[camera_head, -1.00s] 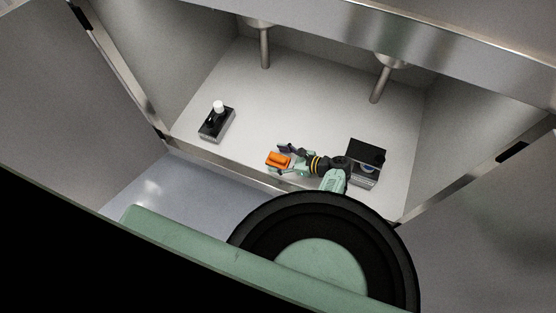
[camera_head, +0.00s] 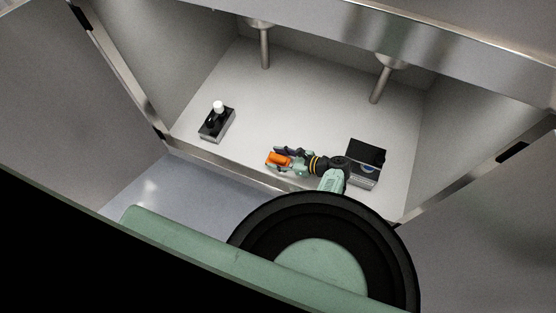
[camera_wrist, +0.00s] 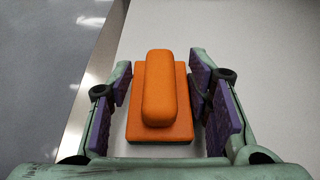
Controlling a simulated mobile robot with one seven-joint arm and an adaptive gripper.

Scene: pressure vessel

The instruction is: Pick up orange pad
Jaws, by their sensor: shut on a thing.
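The orange pad (camera_head: 278,159) is a flat block with a rounded bar-shaped handle on top. It sits at the front edge of the pale vessel floor, and it also shows in the middle of the wrist view (camera_wrist: 160,88). My gripper (camera_head: 285,159) is at the pad, with its purple-lined fingers on both sides of it. It is shut on the pad. In the wrist view, narrow gaps seem to show beside the block, so the exact contact is hard to see. Whether the pad is off the floor cannot be told.
A black box with a white knob (camera_head: 217,121) stands at the left on the vessel floor (camera_head: 310,100). An open black case (camera_head: 366,162) stands close to the right of my wrist. The middle floor is clear.

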